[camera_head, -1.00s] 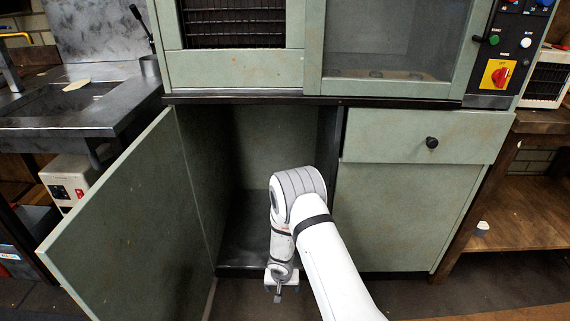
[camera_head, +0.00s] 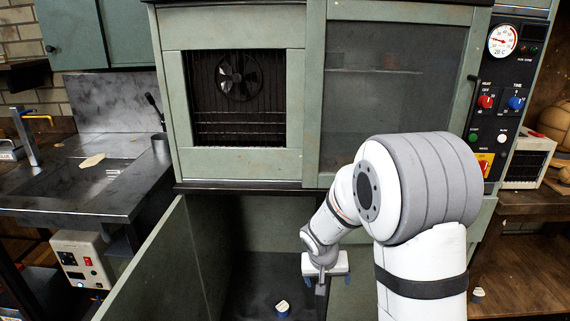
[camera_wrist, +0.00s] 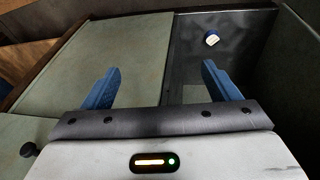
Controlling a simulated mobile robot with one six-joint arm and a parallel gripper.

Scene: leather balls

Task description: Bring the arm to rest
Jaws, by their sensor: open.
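My arm (camera_head: 420,185) is white with grey bands, bent, and raised in front of the lower cabinet. My gripper (camera_head: 321,283) hangs downward in front of the cabinet's open compartment. In the wrist view its two blue fingers (camera_wrist: 160,72) are spread wide apart with nothing between them. A small blue item with a pale top (camera_head: 282,309) stands on the dark compartment floor, below and left of my gripper. It also shows beyond the fingers in the wrist view (camera_wrist: 212,39), apart from them.
The green cabinet door (camera_head: 150,270) stands open on the left. The upper cabinet with a fan (camera_head: 238,75) is behind my arm. A steel sink counter (camera_head: 70,185) is at left. A control panel (camera_head: 503,100) and a wooden bench (camera_head: 525,275) are at right.

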